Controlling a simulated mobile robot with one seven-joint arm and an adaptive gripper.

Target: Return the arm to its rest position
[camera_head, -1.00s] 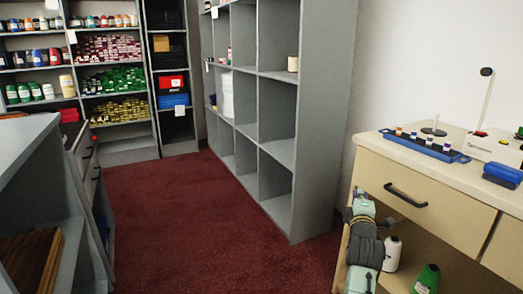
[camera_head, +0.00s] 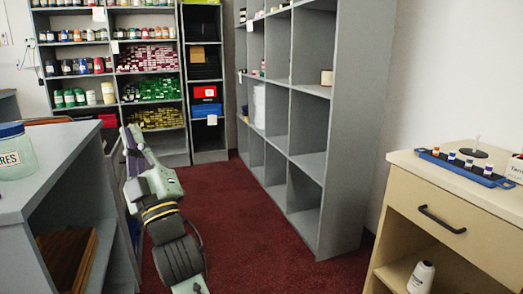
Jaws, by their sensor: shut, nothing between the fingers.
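My gripper (camera_head: 132,140) is at the upper end of my raised arm, left of the middle of the view. It is shut and holds nothing. My arm (camera_head: 172,235) rises from the bottom edge, over the red carpet and close beside the grey counter at left.
The grey counter (camera_head: 62,160) at left bears a lidded jar (camera_head: 15,155). A grey cubby shelf (camera_head: 335,170) stands right of centre. A drawer cabinet (camera_head: 470,205) at right bears a blue tray (camera_head: 465,170). Stocked shelves (camera_head: 113,110) line the back. The red carpet (camera_head: 240,225) between is clear.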

